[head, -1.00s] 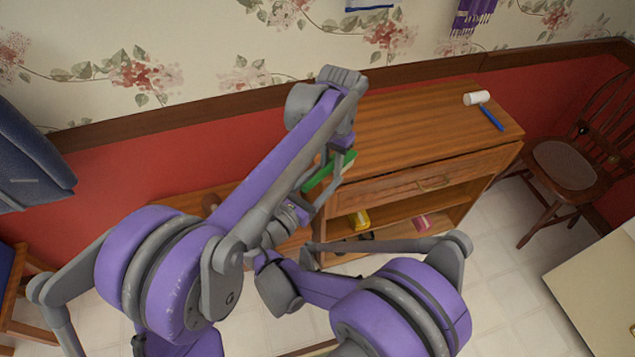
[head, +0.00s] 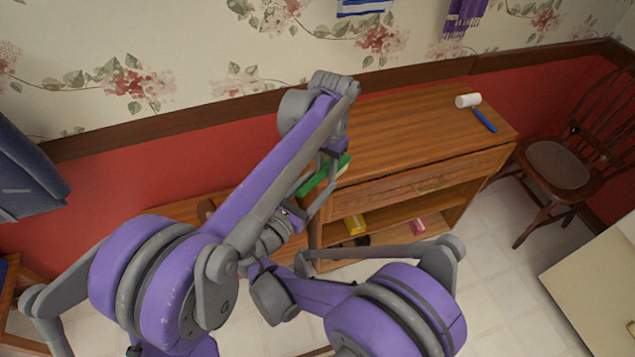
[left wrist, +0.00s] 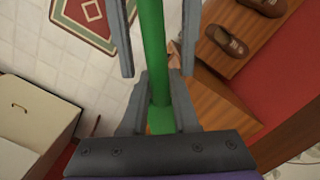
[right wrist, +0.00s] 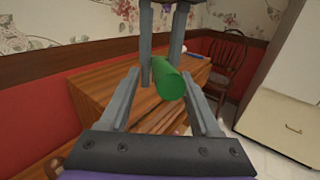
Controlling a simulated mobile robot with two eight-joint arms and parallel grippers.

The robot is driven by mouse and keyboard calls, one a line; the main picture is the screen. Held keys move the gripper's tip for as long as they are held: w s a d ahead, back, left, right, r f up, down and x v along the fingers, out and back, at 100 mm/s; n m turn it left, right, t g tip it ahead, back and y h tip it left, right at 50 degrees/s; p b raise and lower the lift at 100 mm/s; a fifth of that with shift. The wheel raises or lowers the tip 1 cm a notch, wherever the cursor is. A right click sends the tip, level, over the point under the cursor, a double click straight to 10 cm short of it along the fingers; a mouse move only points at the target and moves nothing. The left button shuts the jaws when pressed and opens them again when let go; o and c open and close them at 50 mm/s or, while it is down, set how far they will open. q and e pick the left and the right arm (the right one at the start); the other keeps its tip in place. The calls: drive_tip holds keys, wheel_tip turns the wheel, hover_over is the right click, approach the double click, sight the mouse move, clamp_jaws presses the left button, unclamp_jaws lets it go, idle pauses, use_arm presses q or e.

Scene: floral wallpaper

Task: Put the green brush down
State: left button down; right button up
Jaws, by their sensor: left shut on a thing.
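The green brush (head: 325,176) is in the air at the left front corner of the wooden cabinet top in the head view. My left gripper (head: 334,165) comes down from above and is shut on it. In the left wrist view its green handle (left wrist: 153,45) runs between the fingers. My right gripper (head: 314,200) faces the brush from below. In the right wrist view its fingers (right wrist: 163,75) stand apart on either side of the round green end (right wrist: 171,86), with gaps beside it. The bristles are not clearly visible.
The cabinet top (head: 400,125) is mostly clear. A white cylinder (head: 467,100) and a blue stick (head: 484,120) lie at its right. Yellow (head: 355,225) and pink (head: 418,227) items sit on its shelf. Brown shoes (left wrist: 225,40) rest on a lower bench. A chair (head: 560,165) stands right.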

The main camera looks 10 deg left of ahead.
drive_tip(key=v, duration=1.1)
drive_tip(key=shift+s, duration=0.25)
